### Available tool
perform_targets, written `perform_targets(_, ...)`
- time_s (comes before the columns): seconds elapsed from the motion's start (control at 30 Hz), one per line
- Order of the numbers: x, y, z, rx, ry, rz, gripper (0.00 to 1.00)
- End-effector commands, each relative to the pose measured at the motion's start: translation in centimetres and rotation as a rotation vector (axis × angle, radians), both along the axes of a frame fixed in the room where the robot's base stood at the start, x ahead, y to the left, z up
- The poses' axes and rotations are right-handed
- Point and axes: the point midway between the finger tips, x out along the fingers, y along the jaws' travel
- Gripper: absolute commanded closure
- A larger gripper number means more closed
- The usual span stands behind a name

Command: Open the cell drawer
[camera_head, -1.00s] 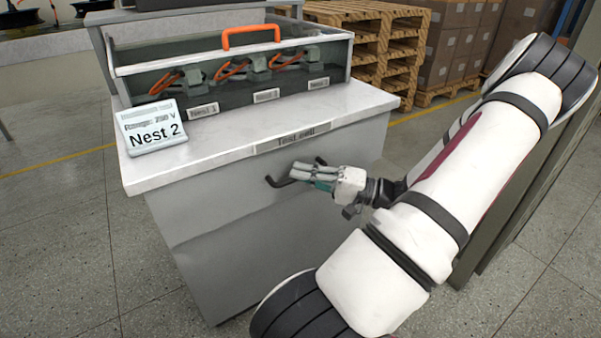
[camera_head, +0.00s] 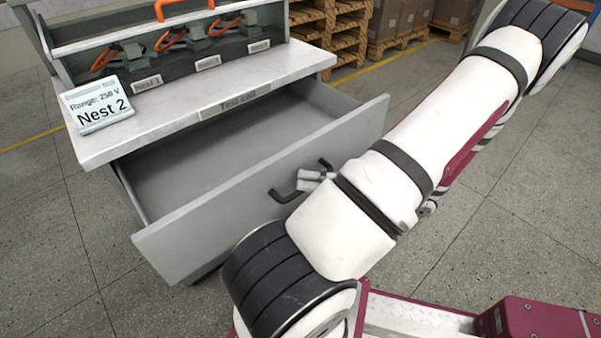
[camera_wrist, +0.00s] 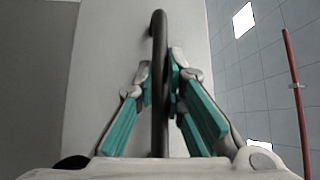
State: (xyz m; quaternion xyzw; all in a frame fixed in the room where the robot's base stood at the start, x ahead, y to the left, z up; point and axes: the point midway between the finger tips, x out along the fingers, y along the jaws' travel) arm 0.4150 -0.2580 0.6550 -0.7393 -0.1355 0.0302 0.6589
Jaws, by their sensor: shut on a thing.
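The grey cell drawer (camera_head: 176,244) stands pulled well out of the cabinet in the head view, and its inside looks empty. Its dark bar handle (camera_head: 281,196) is on the front panel. My gripper (camera_head: 314,178) is at the handle, mostly hidden behind my arm. In the wrist view, the teal-padded fingers of my gripper (camera_wrist: 160,92) are shut on the handle (camera_wrist: 158,45), one finger on each side of the bar. The drawer front (camera_wrist: 100,50) fills the left and middle behind it.
The worktop (camera_head: 190,110) carries a "Nest 2" sign (camera_head: 98,106) and a rack (camera_head: 190,55) with orange-handled clamps. Wooden pallets (camera_head: 335,30) and cardboard boxes (camera_head: 405,18) stand behind. The floor (camera_head: 60,220) left of the cabinet is clear.

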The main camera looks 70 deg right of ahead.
Motion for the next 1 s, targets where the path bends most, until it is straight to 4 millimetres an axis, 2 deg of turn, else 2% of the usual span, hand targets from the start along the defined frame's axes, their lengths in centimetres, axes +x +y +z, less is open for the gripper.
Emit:
perform_targets(0.23,-0.8,0.4,-0.14,-0.004,0.005,-0.002,1.0)
perform_targets(0.63,-0.89,0.43,-0.19,-0.004,0.006,-0.002,1.0)
perform_targets(0.67,-0.89,0.43,-0.19,-0.004,0.006,-0.002,0.85)
perform_targets(0.73,-0.88,0.43,-0.18,-0.003,0.006,-0.002,0.69)
perform_targets(1.0,-0.86,0.45,-0.08,-0.001,0.003,-0.002,0.69)
